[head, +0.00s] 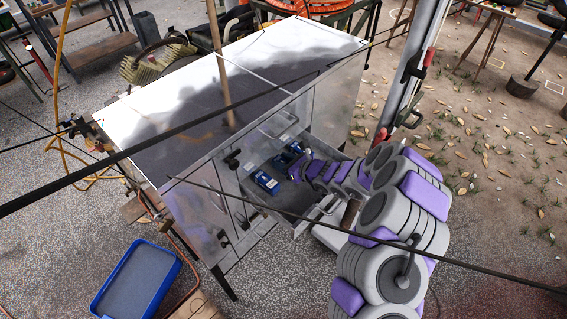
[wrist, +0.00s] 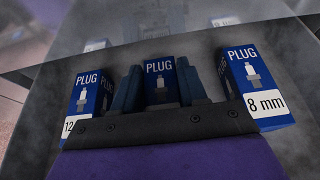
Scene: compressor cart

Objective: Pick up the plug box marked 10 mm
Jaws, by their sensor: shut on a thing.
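In the wrist view, my gripper (wrist: 160,88) has its two dark fingers on either side of the middle blue plug box (wrist: 160,70), shut on it. This box shows the word PLUG and a white plug picture; its size label is hidden behind the gripper body. A plug box (wrist: 86,92) whose label begins with 12 stands at the left, partly covered. A plug box marked 8 mm (wrist: 252,85) stands at the right. In the head view, blue boxes (head: 267,182) show in the open drawer (head: 283,197), their markings too small to read.
The drawer sticks out from a metal cabinet (head: 190,95). Its walls are close around my gripper. A blue tray (head: 137,280) lies on the ground at the front left. Thin dark cables cross the head view. Open ground lies to the right.

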